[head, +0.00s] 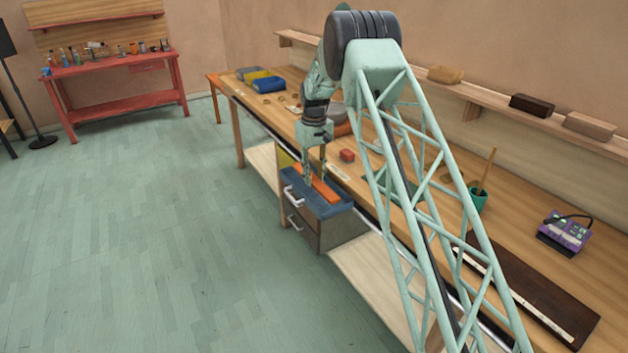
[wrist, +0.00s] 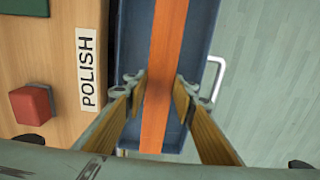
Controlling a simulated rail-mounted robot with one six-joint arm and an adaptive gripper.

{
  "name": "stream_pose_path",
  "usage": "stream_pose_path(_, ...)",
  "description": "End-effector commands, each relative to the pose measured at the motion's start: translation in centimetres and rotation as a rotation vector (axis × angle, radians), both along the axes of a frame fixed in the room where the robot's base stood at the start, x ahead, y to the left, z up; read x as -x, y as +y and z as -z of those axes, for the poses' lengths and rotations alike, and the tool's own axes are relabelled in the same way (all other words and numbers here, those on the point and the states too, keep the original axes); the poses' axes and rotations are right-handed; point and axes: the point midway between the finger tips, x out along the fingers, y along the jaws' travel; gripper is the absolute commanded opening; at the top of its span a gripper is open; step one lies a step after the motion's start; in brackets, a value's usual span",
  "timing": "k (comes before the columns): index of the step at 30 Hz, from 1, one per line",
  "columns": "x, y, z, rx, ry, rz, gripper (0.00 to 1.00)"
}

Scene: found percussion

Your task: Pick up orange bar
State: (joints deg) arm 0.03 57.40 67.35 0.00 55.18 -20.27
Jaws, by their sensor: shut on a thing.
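The orange bar (head: 325,191) is a long flat strip over the open blue drawer (head: 303,203) at the front of the workbench. In the wrist view the bar (wrist: 166,50) runs from the top edge down between the fingers. My gripper (head: 316,181) reaches down over the drawer. In the wrist view its two fingers (wrist: 160,90) are shut on the bar from both sides. The blue drawer floor (wrist: 199,45) shows on both sides of the bar. I cannot tell whether the bar still touches the drawer.
A red block (head: 347,155) sits on the workbench (head: 400,167) near the drawer, by a "POLISH" label (wrist: 88,68). A green cup (head: 477,199) and a purple device (head: 564,232) stand farther right. The drawer handle (wrist: 214,78) faces open floor.

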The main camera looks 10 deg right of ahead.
Motion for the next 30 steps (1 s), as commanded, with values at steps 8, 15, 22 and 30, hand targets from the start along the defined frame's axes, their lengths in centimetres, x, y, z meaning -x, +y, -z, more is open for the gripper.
stream_pose_path(8, 2.1, 0.0, -0.1, 0.000, 0.003, 0.000, 0.12)
stream_pose_path(15, 5.4, 0.0, -0.5, 0.000, 0.002, 0.000, 0.12)
stream_pose_path(22, 8.9, 0.0, -0.8, 0.000, 0.002, 0.000, 0.12)
stream_pose_path(30, 12.7, 0.0, -1.2, 0.000, 0.002, 0.000, 0.12)
